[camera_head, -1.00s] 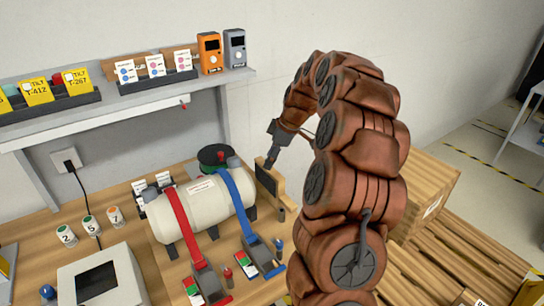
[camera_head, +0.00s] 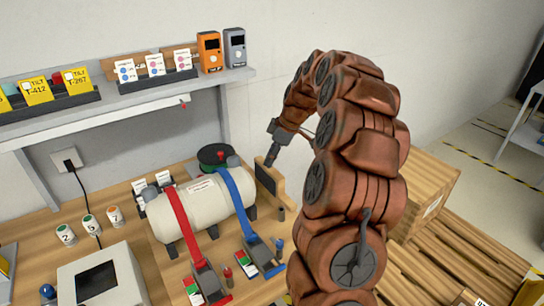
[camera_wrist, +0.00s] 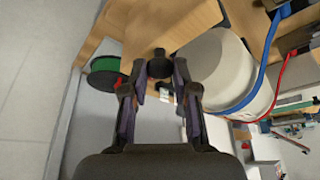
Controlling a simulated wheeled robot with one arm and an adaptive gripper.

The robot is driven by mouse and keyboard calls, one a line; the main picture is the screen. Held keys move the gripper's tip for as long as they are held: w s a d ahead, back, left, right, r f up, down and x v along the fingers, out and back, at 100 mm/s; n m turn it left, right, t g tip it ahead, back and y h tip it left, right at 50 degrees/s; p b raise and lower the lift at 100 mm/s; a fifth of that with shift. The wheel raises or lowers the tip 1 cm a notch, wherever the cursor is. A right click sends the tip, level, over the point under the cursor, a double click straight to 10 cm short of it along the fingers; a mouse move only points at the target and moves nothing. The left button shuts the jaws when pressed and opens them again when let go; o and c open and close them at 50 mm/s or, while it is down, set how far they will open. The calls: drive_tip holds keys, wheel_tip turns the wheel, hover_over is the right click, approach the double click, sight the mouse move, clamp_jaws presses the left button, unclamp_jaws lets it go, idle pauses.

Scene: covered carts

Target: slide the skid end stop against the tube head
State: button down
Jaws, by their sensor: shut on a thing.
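The tube (camera_head: 205,208) is a white cylinder lying on the wooden bench, held by a red strap and a blue strap. The skid end stop (camera_head: 280,190) is a wooden piece with a dark pad, standing at the tube's right end. The stop's wood (camera_wrist: 172,30) and the pale tube head (camera_wrist: 222,68) also show in the wrist view, close together; whether they touch I cannot tell. My gripper (camera_head: 270,160) is at the top of the stop. In the wrist view my gripper (camera_wrist: 160,76) is shut on a dark round knob (camera_wrist: 159,66) beside the wood.
A green-and-black reel (camera_head: 214,155) sits behind the tube. Strap ratchets (camera_head: 262,252) lie in front of it. A grey shelf (camera_head: 150,92) with cards and two handheld devices runs above the bench. Wooden crates (camera_head: 440,235) stand to the right of my arm.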

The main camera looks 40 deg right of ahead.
drive_tip(key=shift+w+a+f+b, duration=0.1)
drive_tip(key=shift+a+f+b, duration=0.15)
drive_tip(key=shift+a+b, duration=0.75)
drive_tip(key=shift+a+r+b, duration=0.2)
drive_tip(key=shift+a+b, duration=0.15)
drive_tip(key=shift+a, duration=0.15)
drive_tip(key=c, duration=0.9)
unclamp_jaws()
drive_tip(key=v, duration=1.2)
